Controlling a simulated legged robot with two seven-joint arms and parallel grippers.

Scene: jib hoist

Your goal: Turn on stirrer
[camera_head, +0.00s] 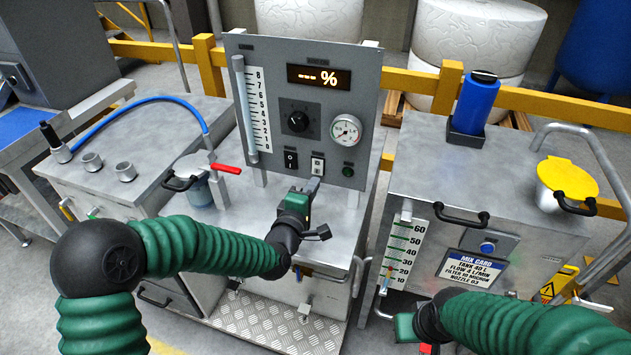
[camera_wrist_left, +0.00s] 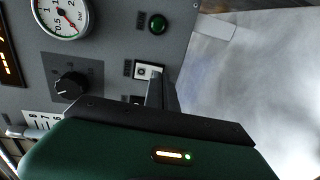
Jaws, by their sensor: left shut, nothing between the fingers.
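A grey control panel (camera_head: 272,80) stands upright behind the bench. It carries a black rocker switch (camera_head: 291,160) and, to its right, a small white-framed switch (camera_head: 317,165), also seen in the left wrist view (camera_wrist_left: 147,71). My left gripper (camera_head: 313,184) is shut and empty, its fingertips just in front of and below the white-framed switch. In the left wrist view its fingers (camera_wrist_left: 160,92) reach close to that switch; I cannot tell if they touch. A green lamp (camera_head: 348,170) looks dark. My right gripper (camera_head: 408,328) is at the bottom edge, its fingers not clear.
The panel also has a black knob (camera_head: 298,121), a gauge (camera_head: 346,130) and a lit display (camera_head: 320,77). A red-handled valve (camera_head: 226,169) is left of my left gripper. A tank with a blue button (camera_head: 487,247) and a yellow cap (camera_head: 567,178) stands right.

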